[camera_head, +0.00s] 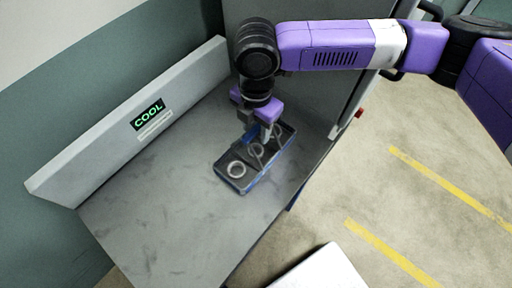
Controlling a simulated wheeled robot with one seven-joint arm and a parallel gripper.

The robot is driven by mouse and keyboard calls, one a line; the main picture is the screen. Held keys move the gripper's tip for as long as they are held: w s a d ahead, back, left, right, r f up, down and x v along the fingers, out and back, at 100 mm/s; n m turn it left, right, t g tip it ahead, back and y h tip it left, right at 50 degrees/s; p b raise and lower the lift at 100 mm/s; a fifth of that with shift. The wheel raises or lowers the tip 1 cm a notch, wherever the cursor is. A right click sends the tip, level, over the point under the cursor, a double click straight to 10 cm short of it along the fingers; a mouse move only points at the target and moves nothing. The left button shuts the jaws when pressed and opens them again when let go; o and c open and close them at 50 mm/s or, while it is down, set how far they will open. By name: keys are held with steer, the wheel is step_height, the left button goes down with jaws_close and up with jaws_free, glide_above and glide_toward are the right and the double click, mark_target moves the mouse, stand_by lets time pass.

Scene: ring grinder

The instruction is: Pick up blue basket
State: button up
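The blue basket (268,171) sits on the grey table, a shallow tray with a dark inside and a blue outer wall. My gripper (259,139) points down over the back part of the basket. A small blue piece shows beside the fingers, and I cannot tell whether it belongs to the basket. The gripper hides part of the basket's back side. The fingers are too small and overlapped to tell whether they are open or shut, or touching the basket.
The grey table (165,215) is bare to the left and front of the basket. A raised pale panel with a green "COOL" sign (148,115) runs along its back. A dark upright panel stands behind my gripper. A white surface (322,270) is at bottom; yellow-striped floor lies right.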

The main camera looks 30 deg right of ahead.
jaws_close()
steer(key=shift+r, duration=0.1)
stand_by(1.2)
